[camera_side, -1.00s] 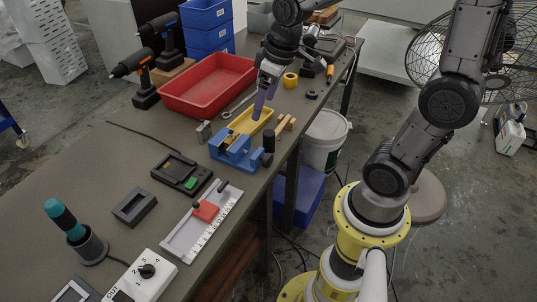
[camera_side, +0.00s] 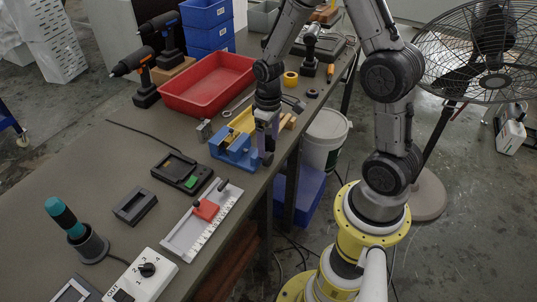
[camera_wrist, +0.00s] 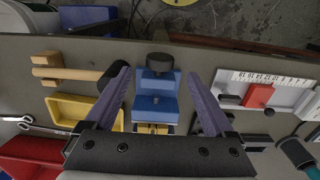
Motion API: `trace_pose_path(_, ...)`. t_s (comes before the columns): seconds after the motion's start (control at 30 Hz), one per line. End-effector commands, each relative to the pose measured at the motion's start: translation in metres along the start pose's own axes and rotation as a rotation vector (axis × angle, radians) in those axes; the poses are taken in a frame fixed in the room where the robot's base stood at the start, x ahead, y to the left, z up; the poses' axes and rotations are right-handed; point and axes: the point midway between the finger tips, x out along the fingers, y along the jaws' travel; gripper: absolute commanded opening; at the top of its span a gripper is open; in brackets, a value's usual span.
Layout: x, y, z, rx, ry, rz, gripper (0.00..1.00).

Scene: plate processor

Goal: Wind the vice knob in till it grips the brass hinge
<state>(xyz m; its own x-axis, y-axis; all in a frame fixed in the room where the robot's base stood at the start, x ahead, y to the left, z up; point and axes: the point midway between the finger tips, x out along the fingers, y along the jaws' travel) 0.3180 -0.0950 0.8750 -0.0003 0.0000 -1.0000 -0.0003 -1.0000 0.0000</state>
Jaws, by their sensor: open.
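The blue vice (camera_side: 230,152) stands near the bench's front edge in the side view. It also shows in the middle of the wrist view (camera_wrist: 157,105). Its black knob (camera_wrist: 160,62) faces the bench edge. My gripper (camera_side: 266,148) points down at the knob end of the vice. In the wrist view my gripper (camera_wrist: 160,72) is open, with one finger on each side of the knob and gaps between. A small brass-coloured piece, apparently the hinge (camera_wrist: 152,129), shows at the vice jaws, partly hidden by my gripper. I cannot tell whether the jaws touch it.
A yellow tray (camera_wrist: 85,108) and a wooden-handled mallet (camera_wrist: 70,73) lie beside the vice. A red tray (camera_side: 207,84) stands behind. A grey fixture with a red block (camera_side: 206,210) and a black device (camera_side: 182,173) lie to the front, with bare bench between.

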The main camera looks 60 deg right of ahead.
Motion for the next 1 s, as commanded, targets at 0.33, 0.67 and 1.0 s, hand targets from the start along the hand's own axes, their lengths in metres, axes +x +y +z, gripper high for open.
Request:
trace_pose_path(0.33,0.051,0.0,0.0,0.0,-0.002,-0.001,0.89)
trace_pose_path(0.67,0.059,0.0,0.0,0.0,0.002,0.0,0.89)
trace_pose_path(1.0,0.058,0.0,0.0,0.0,0.001,0.0,0.43)
